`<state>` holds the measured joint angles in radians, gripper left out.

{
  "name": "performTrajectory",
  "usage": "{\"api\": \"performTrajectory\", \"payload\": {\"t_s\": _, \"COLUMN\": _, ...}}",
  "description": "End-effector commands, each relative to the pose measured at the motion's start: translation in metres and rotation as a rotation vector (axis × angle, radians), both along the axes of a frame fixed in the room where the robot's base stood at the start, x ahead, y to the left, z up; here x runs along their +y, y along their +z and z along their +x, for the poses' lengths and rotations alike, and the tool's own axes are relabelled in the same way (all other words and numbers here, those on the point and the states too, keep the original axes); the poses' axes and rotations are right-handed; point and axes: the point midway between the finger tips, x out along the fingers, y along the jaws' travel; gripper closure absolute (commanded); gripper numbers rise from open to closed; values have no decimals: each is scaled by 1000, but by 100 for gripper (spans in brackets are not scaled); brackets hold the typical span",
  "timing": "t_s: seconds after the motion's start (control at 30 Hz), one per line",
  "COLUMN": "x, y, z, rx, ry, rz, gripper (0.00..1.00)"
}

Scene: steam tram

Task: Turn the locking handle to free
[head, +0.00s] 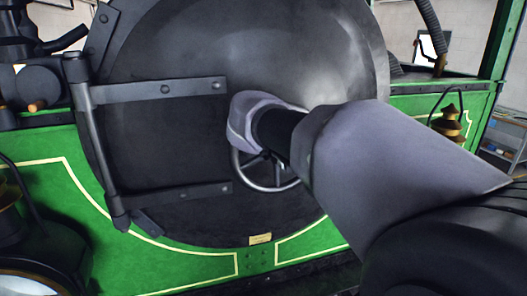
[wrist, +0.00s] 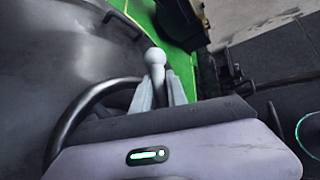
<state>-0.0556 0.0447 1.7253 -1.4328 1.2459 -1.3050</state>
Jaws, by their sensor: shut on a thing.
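The locking handle (wrist: 154,57) shows in the wrist view as a pale grey lever with a round ball end. My gripper (wrist: 159,82) is shut on it, with one light grey finger on each side of the lever just below the ball. A dark handwheel (wrist: 72,122) curves beside the fingers on the left. In the head view, the handwheel (head: 266,188) sits at the middle of the round black door (head: 165,130). My arm covers its upper part there, and the handle is mostly hidden behind my wrist.
Two hinge straps (head: 160,90) cross the door to a vertical hinge post (head: 97,150) at left. Green panels with cream lines (head: 170,262) lie below. A brass lamp (head: 450,122) stands at right. The wrist view shows open floor (wrist: 265,35) at upper right.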

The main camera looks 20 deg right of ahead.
Motion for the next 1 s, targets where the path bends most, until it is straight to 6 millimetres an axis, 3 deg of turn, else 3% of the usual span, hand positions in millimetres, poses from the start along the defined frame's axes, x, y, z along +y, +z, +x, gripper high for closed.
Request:
{"api": "performTrajectory", "payload": {"t_s": 0.57, "x": 0, "y": 6, "z": 1, "rx": -4, "ry": 3, "rz": -35, "gripper": 100}}
{"api": "performTrajectory", "payload": {"t_s": 0.6, "x": 0, "y": 6, "z": 1, "rx": -4, "ry": 3, "rz": -35, "gripper": 78}}
{"api": "performTrajectory", "payload": {"t_s": 0.7, "x": 0, "y": 5, "z": 0, "rx": -3, "ry": 3, "rz": -34, "gripper": 60}}
{"api": "performTrajectory", "payload": {"t_s": 1.0, "x": 1, "y": 4, "z": 0, "rx": -1, "ry": 1, "rz": -32, "gripper": 60}}
